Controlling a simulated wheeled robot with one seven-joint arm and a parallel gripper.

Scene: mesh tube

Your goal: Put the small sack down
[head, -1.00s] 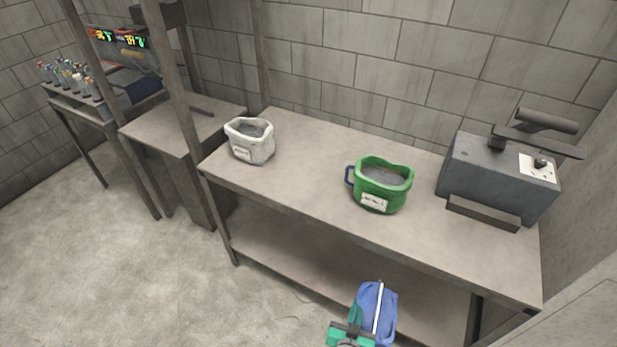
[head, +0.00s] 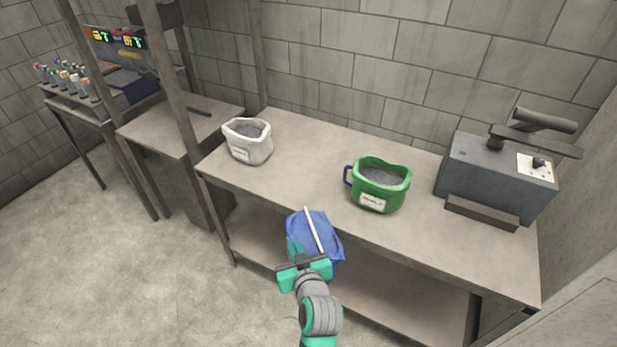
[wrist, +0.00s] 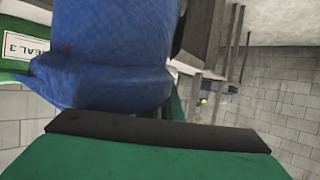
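The small sack is a blue bag (head: 316,232) with a pale strip across its top, held at the front edge of the bench in the head view. My gripper (head: 306,262), green with dark pads, is shut on its near side. In the wrist view the blue sack (wrist: 105,55) fills the upper left, above the dark pad of one finger (wrist: 160,131). The other finger is mostly hidden behind the sack. The sack overlaps the bench edge in the picture; I cannot tell whether it touches.
The bench (head: 310,150) carries a white sack (head: 247,142) at left, a green sack with a blue handle (head: 378,184) at middle right, and a dark grey machine (head: 497,180) at right. Bare bench top lies between the two sacks. A wall stands behind.

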